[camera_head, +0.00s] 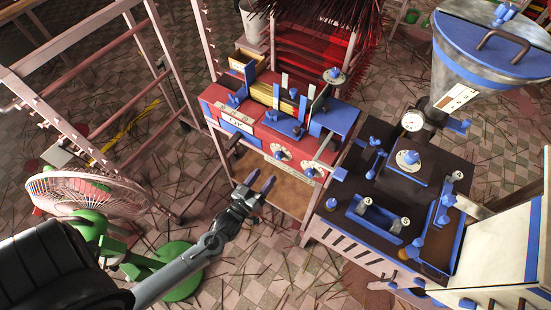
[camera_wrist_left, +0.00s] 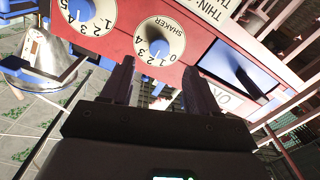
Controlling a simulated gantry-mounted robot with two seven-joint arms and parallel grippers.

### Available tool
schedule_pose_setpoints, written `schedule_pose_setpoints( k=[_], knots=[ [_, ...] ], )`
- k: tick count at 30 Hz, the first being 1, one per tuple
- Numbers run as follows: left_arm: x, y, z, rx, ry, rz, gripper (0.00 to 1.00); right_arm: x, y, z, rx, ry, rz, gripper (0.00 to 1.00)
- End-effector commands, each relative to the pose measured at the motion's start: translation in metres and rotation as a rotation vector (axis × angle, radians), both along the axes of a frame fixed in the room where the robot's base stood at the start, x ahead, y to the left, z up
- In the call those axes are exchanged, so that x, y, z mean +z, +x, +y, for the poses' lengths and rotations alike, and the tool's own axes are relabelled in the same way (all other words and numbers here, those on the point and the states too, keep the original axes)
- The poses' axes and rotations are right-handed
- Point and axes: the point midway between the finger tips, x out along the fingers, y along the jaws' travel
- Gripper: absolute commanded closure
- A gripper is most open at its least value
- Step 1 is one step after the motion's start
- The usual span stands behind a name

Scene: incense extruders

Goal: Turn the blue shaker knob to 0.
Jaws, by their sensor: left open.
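The blue shaker knob (camera_head: 281,154) is the left one of two on pale round dials on the front of the red machine (camera_head: 250,129). In the left wrist view the shaker knob (camera_wrist_left: 158,46) sits on a white dial marked SHAKER with numbers, seen upside down. I cannot tell surely which number it points to. My left gripper (camera_head: 260,181) is open and empty, in front of and below the dial. In the left wrist view its fingers (camera_wrist_left: 160,70) are spread below the knob and apart from it. My right gripper is not in view.
A second blue knob (camera_head: 309,172) sits close beside, to the right. A dark machine table (camera_head: 400,185) with a hopper (camera_head: 490,50) stands at right. A fan (camera_head: 85,190) and a metal rack (camera_head: 90,70) are at left. Sticks litter the floor.

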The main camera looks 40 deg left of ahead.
Motion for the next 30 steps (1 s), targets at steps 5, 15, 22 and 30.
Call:
schedule_pose_setpoints(
  k=[5,15,22,30],
  knots=[
    [0.0,0.031,0.005,0.0,0.002,-0.004,0.4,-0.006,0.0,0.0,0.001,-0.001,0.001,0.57],
    [0.0,0.075,0.012,0.0,0.001,-0.002,0.4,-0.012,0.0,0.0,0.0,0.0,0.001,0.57],
    [0.0,0.084,0.013,0.0,0.0,0.0,0.4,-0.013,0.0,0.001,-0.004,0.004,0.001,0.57],
    [0.0,0.084,0.013,0.0,0.0,0.0,0.43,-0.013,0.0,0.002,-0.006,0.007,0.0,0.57]
  ],
)
